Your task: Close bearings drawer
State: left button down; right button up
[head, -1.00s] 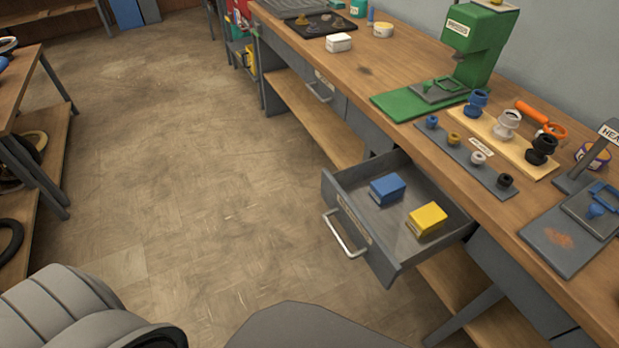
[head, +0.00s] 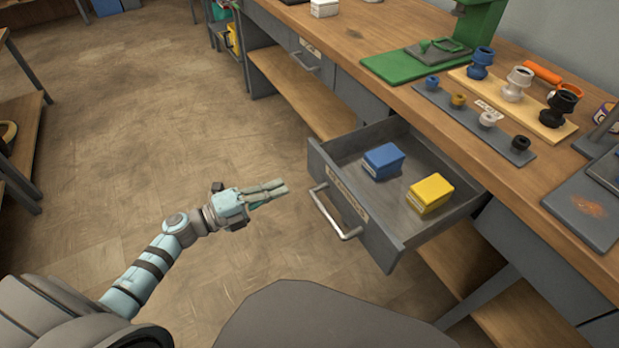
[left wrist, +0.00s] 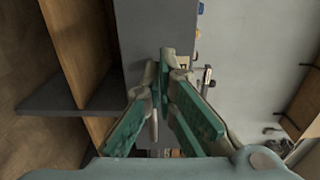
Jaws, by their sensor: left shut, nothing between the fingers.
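The bearings drawer (head: 335,181) stands pulled out from the workbench in the head view. Its front carries a label and a silver bar handle (head: 334,214). A blue box (head: 383,161) and a yellow box (head: 430,194) lie inside it. My left gripper (head: 283,188) is shut and empty, to the left of the drawer front and apart from it, pointing towards it. In the left wrist view the fingers (left wrist: 166,70) come together over a grey surface. My right gripper is not in view.
The workbench top (head: 400,95) bears a green press base (head: 415,65), a grey strip of small parts (head: 470,120) and a wooden board with larger bearing parts (head: 510,105). Another, shut drawer (head: 310,55) is further back. The floor (head: 150,120) left of the bench is open.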

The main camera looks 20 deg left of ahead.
aim_at(321, 172)
pick_arm(q)
jog(key=x, duration=0.9)
jog(key=shift+b, duration=0.35)
